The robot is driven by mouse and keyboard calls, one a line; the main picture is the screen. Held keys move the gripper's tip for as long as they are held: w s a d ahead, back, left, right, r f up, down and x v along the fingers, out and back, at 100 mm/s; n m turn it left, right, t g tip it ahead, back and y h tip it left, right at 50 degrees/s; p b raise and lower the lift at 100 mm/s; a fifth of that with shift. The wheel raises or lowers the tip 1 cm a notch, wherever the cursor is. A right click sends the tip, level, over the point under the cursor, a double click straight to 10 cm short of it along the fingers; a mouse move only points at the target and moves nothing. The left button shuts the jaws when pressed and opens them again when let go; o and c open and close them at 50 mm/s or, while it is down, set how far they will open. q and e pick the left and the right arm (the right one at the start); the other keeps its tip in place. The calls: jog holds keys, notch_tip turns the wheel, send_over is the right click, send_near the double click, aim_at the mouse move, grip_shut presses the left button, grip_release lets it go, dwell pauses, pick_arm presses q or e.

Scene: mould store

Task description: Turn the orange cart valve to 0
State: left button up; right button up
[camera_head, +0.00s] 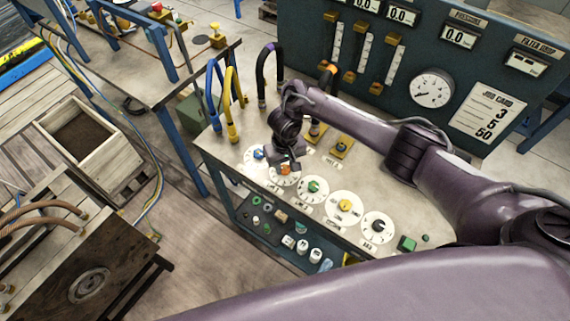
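The orange cart valve (285,170) is a small orange knob on a round white dial, second from the left in a row of dials along the cart top (237,157). My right gripper (287,161) points down at this knob from above and behind. The gripper partly hides the knob and its dial, so the pointer's setting cannot be read. The fingers are small and dark, and I cannot tell whether they are closed on the knob or only close to it. My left gripper is not in view.
A blue valve (258,153) stands just left; green (314,186), yellow (345,205) and black (377,226) valves continue right. Blue and yellow hoses (232,105) rise behind the cart's left end. A gauge panel (300,40) stands behind. Small parts fill the lower shelf.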

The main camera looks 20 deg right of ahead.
jog(key=shift+c, duration=1.4)
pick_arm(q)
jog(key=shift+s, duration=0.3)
